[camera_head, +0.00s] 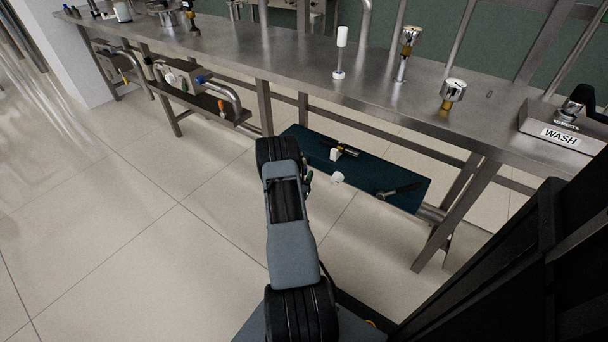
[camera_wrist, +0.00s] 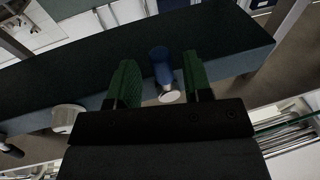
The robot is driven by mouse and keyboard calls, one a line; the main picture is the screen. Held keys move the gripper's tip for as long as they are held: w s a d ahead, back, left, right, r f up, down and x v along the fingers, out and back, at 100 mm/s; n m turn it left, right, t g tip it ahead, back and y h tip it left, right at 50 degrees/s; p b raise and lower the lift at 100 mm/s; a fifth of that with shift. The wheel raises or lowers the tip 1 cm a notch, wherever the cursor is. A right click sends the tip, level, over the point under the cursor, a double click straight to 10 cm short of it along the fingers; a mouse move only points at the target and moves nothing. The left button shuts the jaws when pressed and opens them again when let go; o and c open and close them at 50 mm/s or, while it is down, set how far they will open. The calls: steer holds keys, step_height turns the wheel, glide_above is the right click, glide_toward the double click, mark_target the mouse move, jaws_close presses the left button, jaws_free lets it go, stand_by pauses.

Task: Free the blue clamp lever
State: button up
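A blue cylindrical piece (camera_wrist: 160,57), which looks like the blue clamp lever, shows in the wrist view against a dark surface, with a pale metal round end (camera_wrist: 168,97) towards me. My gripper (camera_wrist: 159,82) has two green-lined fingers standing apart, one on each side of the blue piece. A gap shows on both sides of it, so the fingers do not appear to touch it. How far it lies in depth between the fingertips is hard to tell. In the head view my own arm hides the blue piece and most of the gripper.
A low dark teal shelf (camera_head: 365,172) under the steel bench (camera_head: 290,57) bears a white piece (camera_head: 337,177), a black and yellow fitting (camera_head: 347,149) and a dark tool (camera_head: 408,188). A bench leg (camera_head: 457,215) stands to the right. The tiled floor at left is clear.

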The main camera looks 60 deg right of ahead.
steer(key=p+v, duration=0.3)
steer(key=v, duration=1)
steer(key=shift+a, duration=0.4)
steer(key=shift+s, duration=0.1)
